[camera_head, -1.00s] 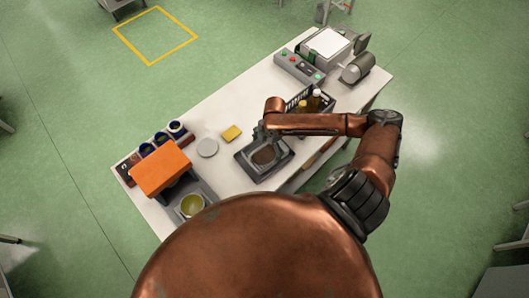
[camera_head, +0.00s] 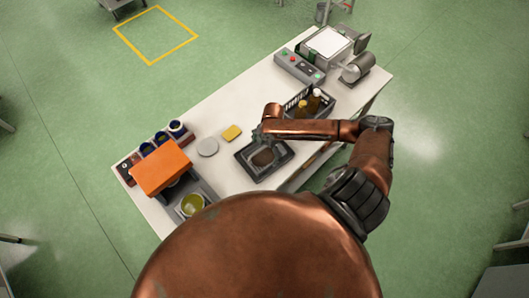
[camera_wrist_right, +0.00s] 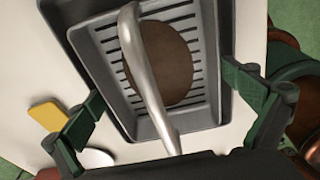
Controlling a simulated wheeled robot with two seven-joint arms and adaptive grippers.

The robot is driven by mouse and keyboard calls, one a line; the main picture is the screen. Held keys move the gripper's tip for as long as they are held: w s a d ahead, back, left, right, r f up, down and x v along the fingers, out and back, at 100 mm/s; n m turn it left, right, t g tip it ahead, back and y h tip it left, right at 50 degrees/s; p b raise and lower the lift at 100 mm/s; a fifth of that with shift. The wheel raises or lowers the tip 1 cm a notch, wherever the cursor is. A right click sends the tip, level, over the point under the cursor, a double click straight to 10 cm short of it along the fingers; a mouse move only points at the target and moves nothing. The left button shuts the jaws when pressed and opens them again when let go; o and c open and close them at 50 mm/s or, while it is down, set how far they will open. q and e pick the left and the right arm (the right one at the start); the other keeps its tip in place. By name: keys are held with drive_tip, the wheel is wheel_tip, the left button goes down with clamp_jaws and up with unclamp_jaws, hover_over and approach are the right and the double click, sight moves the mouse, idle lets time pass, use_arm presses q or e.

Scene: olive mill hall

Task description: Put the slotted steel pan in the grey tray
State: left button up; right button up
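The slotted steel pan (camera_wrist_right: 192,112) has a grey slotted floor and a bare steel bar handle (camera_wrist_right: 146,82) arching over it. A round brown disc (camera_wrist_right: 165,65) lies in it. The pan sits inside the darker grey tray (camera_wrist_right: 65,12), whose rim shows around it; the tray also shows on the bench in the head view (camera_head: 258,178). My right gripper (camera_wrist_right: 165,92) is open, with its fingers wide apart on either side of the handle and touching neither side. My left gripper is out of view.
On the white bench stand a yellow block (camera_head: 232,133), a pale round disc (camera_head: 207,147), an orange box (camera_head: 160,167), several blue-rimmed cups, a dark crate with bottles (camera_head: 313,101), a control box (camera_head: 298,67) and a scale (camera_head: 328,43). The bench's left-back strip is clear.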

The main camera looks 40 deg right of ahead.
drive_tip(key=r, duration=0.4)
drive_tip(key=d+r, duration=0.1)
drive_tip(key=r, duration=0.7)
drive_tip(key=shift+d+b, duration=0.35)
drive_tip(key=shift+b, duration=0.05)
